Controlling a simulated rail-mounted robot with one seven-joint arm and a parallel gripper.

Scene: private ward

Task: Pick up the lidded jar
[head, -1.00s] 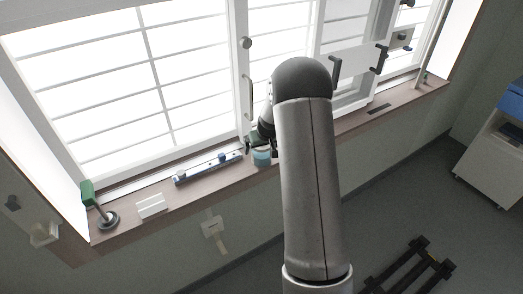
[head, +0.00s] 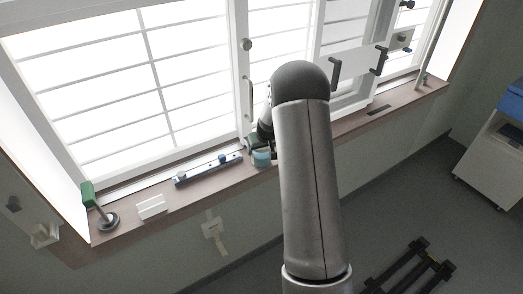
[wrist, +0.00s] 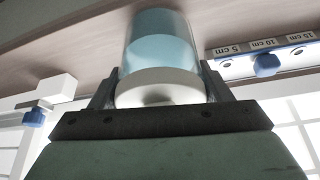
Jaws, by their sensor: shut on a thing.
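The lidded jar (wrist: 157,45) is a clear cylinder with blue-green contents and a white lid (wrist: 160,92). In the wrist view it is at top centre, lid toward me. My gripper (wrist: 160,75) is shut on it, with one dark finger on each side near the lid. In the head view the jar (head: 261,158) shows as a small blue-green shape at the window sill, just left of my arm. My gripper is partly hidden there by the arm. I cannot tell whether the jar's base touches the sill.
The brown sill (head: 330,127) runs below the bright window. A blue rail with knobs (head: 208,168) lies left of the jar; its centimetre marks show in the wrist view (wrist: 265,62). Farther left are a white block (head: 152,207) and a green-handled lever (head: 92,200). Window handles (head: 335,72) stand to the right.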

